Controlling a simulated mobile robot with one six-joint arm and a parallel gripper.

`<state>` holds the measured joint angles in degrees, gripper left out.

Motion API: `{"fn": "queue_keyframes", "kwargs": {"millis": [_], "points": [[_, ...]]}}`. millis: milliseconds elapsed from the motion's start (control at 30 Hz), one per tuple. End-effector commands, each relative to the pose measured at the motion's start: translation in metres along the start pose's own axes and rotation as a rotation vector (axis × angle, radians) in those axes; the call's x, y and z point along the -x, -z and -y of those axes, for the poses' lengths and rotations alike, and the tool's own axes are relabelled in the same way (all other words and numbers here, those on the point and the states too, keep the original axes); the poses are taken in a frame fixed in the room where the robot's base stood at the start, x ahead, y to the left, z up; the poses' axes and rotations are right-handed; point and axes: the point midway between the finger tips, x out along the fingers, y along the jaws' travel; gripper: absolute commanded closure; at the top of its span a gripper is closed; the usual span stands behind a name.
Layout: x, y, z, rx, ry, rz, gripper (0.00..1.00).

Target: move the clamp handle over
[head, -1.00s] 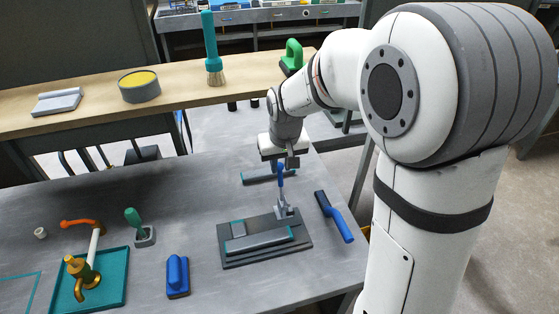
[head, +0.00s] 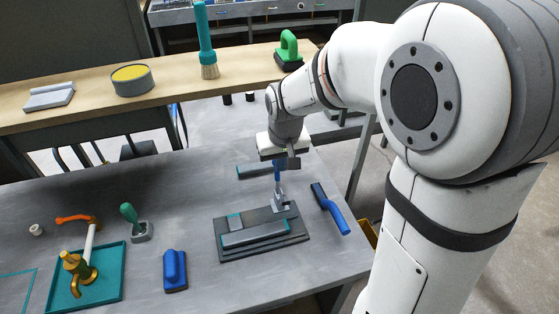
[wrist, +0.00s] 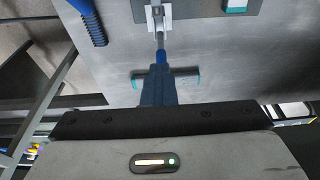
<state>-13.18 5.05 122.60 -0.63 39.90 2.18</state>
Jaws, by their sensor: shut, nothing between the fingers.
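The clamp stands on a dark grey base plate (head: 225,255) on the grey workbench. Its blue handle (head: 277,172) points upright in the head view, above the metal linkage (head: 280,203). A grey bar with teal ends (head: 255,236) lies on the plate. My gripper (head: 281,162) is at the top of the handle, pointing down, shut and empty. In the wrist view the blue handle (wrist: 161,57) shows just beyond the dark fingers. Whether they touch the handle I cannot tell.
A blue-handled brush (head: 332,212) lies right of the clamp, and a grey bar (head: 258,171) lies behind it. A blue block (head: 175,270), a green-handled tool (head: 132,220) and a teal tray (head: 112,285) stand left. A raised wooden shelf (head: 170,88) runs behind.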

Motion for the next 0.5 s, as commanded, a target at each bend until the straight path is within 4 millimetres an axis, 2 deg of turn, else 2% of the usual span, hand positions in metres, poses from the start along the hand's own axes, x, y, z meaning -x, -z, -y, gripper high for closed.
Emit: {"fn": "queue_keyframes", "kwargs": {"millis": [167,500], "points": [[0.0,-0.001,0.0,0.0,0.0,-0.001,1.0],[0.004,-0.014,0.0,0.0,0.001,-0.001,1.0]]}}
